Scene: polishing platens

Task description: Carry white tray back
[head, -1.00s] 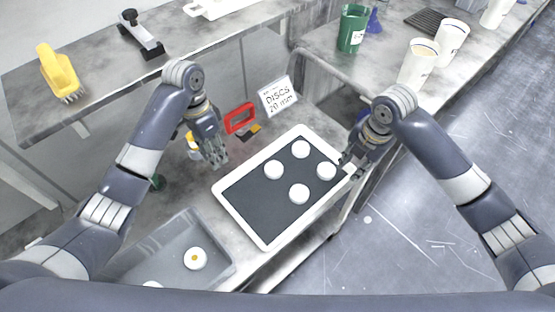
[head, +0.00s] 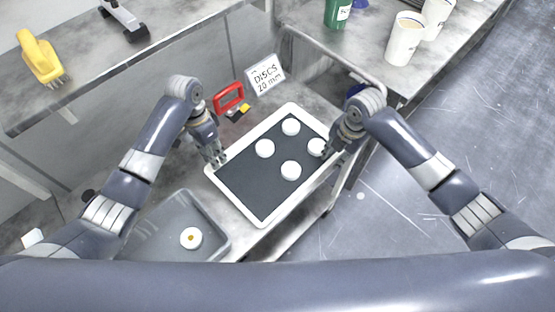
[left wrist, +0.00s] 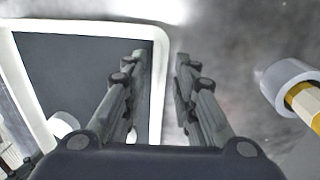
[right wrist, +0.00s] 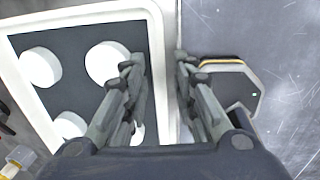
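The white tray (head: 255,185) with a dark inner floor lies on the lower bench and carries several white discs (head: 291,170). My left gripper (head: 218,160) is at the tray's left end; in the left wrist view its two fingers (left wrist: 161,60) are apart, one on each side of the white rim (left wrist: 157,100). My right gripper (head: 328,152) is at the right end, close to a disc. In the right wrist view its fingers (right wrist: 160,62) are also apart, with the tray's rim (right wrist: 158,25) between them. I cannot tell whether the fingers touch the rim.
A grey bin (head: 212,232) with a white, yellow-centred piece (head: 190,237) stands at lower left. White cups (head: 404,38) stand on the bench at upper right. Open floor lies right.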

